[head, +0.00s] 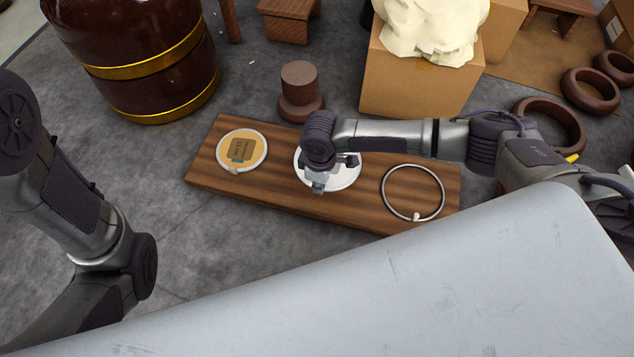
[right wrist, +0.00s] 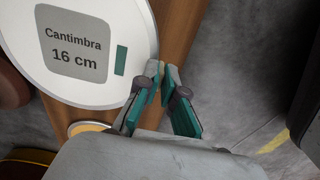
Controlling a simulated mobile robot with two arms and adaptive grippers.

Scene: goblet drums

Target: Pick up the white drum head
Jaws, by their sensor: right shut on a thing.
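The white drum head (head: 346,177) is a flat white disc at the middle of the wooden board, partly hidden by my right gripper (head: 318,187). In the right wrist view the white drum head (right wrist: 137,50) fills the upper left and bears a grey label reading "Cantimbra 16 cm". There my right gripper (right wrist: 157,84) is shut on its rim, with the fingertips at the disc's lower right edge. I cannot tell whether the disc touches the board or is just above it. My left arm shows at the left of the head view, but its gripper is not in view.
The wooden board (head: 285,195) also bears a tan drum head (head: 257,143) at left and a metal ring (head: 412,166) at right. Behind stand a brown barrel (head: 130,45), a small brown turned piece (head: 299,85) and a cardboard box (head: 410,90). Grey floor lies clear left of the board.

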